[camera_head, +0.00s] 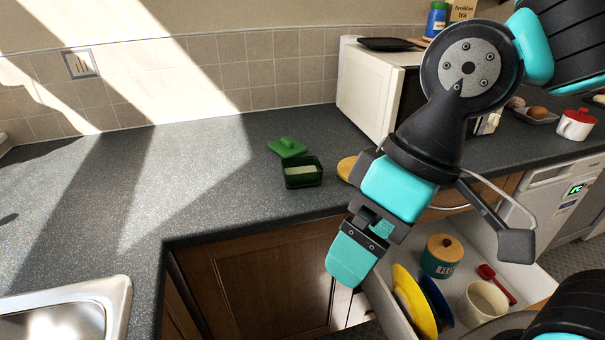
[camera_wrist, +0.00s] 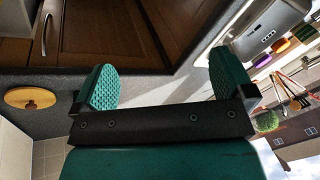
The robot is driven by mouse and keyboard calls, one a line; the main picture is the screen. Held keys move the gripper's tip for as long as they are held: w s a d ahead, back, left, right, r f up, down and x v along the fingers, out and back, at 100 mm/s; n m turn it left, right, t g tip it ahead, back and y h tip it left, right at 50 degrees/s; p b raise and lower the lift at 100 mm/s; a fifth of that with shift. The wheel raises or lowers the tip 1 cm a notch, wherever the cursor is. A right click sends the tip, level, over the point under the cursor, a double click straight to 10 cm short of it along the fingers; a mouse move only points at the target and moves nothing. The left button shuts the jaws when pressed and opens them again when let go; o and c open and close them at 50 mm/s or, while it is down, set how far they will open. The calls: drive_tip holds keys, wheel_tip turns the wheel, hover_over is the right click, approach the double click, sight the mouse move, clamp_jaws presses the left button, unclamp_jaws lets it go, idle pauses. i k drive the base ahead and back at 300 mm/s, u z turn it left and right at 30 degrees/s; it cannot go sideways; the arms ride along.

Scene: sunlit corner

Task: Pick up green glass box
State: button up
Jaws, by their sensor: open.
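The green glass box (camera_head: 302,172) stands on the dark speckled worktop near its front edge, with pale contents showing at its open top. A green lid with a knob (camera_head: 287,147) lies on the worktop just behind it. My gripper (camera_head: 350,258) hangs in front of the worktop edge, to the right of and nearer than the box, apart from it. The wrist view shows its two teal fingers (camera_wrist: 163,82) wide apart with nothing between them. The box does not show in the wrist view.
An open drawer below my arm holds a yellow plate (camera_head: 414,302), a teal canister (camera_head: 442,256), a cream mug (camera_head: 483,301) and a red utensil. A round wooden lid (camera_head: 346,168) lies right of the box. A white microwave (camera_head: 368,88) stands behind. The worktop left of the box is clear.

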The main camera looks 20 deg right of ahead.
sight(305, 171)
drive_tip(key=u, duration=1.1)
drive_tip(key=k, duration=0.75)
drive_tip(key=z, duration=2.1)
drive_tip(key=i, duration=0.5)
drive_tip(key=u, duration=1.45)
